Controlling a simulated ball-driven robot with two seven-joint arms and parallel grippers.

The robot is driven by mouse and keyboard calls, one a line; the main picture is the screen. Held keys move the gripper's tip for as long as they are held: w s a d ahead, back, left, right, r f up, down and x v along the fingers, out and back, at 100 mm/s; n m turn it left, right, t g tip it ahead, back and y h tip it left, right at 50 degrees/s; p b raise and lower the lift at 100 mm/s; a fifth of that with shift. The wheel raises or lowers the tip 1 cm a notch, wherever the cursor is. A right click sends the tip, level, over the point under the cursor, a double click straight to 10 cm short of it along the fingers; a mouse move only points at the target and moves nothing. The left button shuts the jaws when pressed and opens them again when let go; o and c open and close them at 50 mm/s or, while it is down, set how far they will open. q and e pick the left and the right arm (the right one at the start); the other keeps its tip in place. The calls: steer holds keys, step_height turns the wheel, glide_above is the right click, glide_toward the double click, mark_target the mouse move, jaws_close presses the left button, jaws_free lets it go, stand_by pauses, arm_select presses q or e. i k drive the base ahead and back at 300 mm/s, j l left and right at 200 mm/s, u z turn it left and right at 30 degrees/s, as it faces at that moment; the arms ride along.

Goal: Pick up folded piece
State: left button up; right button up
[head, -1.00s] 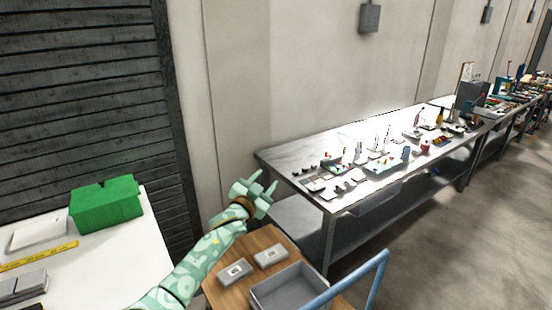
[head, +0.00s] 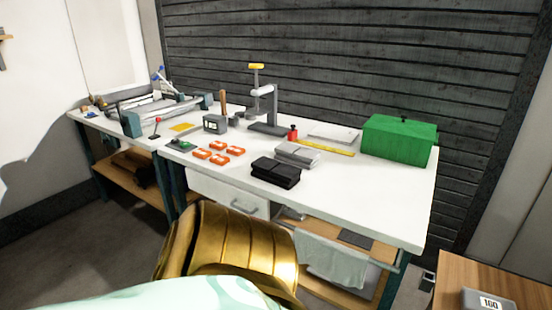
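I cannot tell for certain which thing is the folded piece. On the white workbench (head: 345,208), a flat grey folded-looking piece (head: 297,153) lies near the middle, behind a similar black one (head: 275,172). A pale grey cloth (head: 330,258) hangs over the shelf under the bench. Neither gripper is in view. Only a gold joint and a pale green patterned link of my own arm show at the bottom, hiding part of the floor and the bench's front.
A green box (head: 398,139) stands at the bench's right end, with a yellow ruler (head: 326,147) beside it. Several orange pieces (head: 219,159) lie left of the black piece. A roller machine (head: 166,112) stands at the left. A wooden table (head: 490,275) is at lower right.

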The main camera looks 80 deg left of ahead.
mark_target(305, 158)
steer(key=i+l+u, duration=0.1)
steer(key=u, duration=2.45)
